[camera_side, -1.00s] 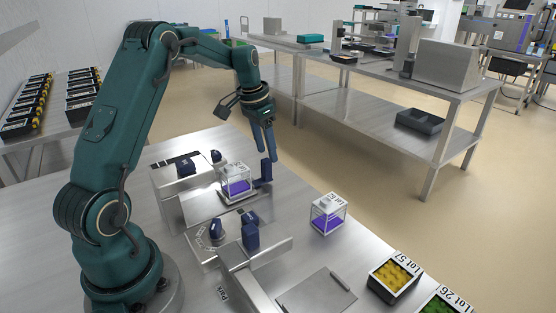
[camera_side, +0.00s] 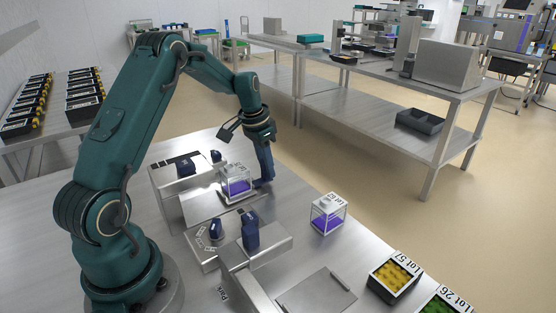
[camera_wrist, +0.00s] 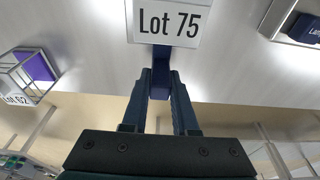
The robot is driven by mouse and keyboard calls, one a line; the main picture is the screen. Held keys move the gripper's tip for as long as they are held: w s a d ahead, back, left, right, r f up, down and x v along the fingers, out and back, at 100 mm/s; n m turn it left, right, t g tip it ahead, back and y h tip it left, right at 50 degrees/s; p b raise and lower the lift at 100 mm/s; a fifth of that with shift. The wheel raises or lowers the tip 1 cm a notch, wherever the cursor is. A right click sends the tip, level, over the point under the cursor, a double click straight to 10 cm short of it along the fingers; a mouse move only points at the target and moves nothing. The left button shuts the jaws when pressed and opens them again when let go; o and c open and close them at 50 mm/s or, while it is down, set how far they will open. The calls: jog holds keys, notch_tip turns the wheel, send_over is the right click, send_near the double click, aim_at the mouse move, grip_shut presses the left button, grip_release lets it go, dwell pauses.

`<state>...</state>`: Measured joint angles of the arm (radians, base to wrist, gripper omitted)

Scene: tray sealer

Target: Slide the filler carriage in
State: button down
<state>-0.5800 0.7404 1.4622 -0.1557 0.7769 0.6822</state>
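A clear box with purple contents (camera_side: 236,186) sits on a metal plate of the sealer. It seems to be the one labelled Lot 75 (camera_wrist: 167,22) in the wrist view. An upright dark blue handle (camera_wrist: 160,54) stands beside it, at its right in the side view. I take this plate and handle for the filler carriage. My gripper (camera_side: 264,178) is down at the handle. In the wrist view my gripper's two fingers (camera_wrist: 161,76) lie either side of the handle, very close to it. Whether they press on it cannot be told.
A second clear box, Lot 62 (camera_side: 328,215), stands apart on the table. A metal block with a dark blue knob (camera_side: 250,230) is in front of the carriage. Black trays with yellow (camera_side: 394,274) and green (camera_side: 441,306) contents are at the lower right.

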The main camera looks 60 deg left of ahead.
aim_at(231, 170)
jog(key=shift+s, duration=4.5)
jog(key=c, duration=0.7)
grip_release()
jog(key=shift+r, duration=3.5)
